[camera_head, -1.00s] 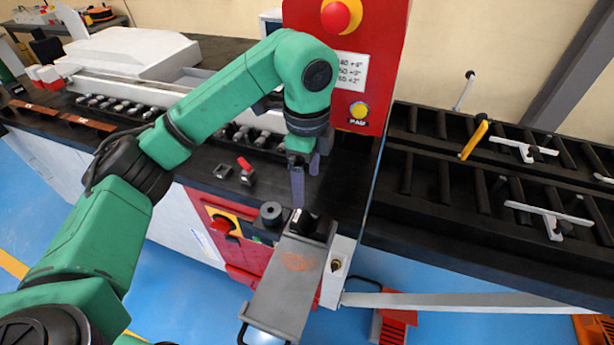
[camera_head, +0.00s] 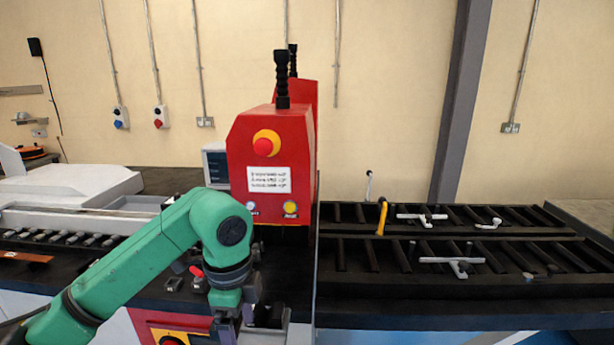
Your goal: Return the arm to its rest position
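My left arm, green with dark joints, comes in from the lower left. It bends down at the red control box (camera_head: 270,165) in the middle. My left gripper (camera_head: 238,318) points down over the front of the machine. Its two grey fingers show apart, with nothing visible between them; the fingertips are close to the lower picture edge. Part of a grey block (camera_head: 270,318) shows just right of the fingers. My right arm and gripper are not in view.
The dark machine bench (camera_head: 150,290) lies below and beside the arm. A small red-handled part (camera_head: 197,272) sits left of the gripper. A roller table (camera_head: 450,265) with white clamps is at the right. The space above the arm, before the wall, is open.

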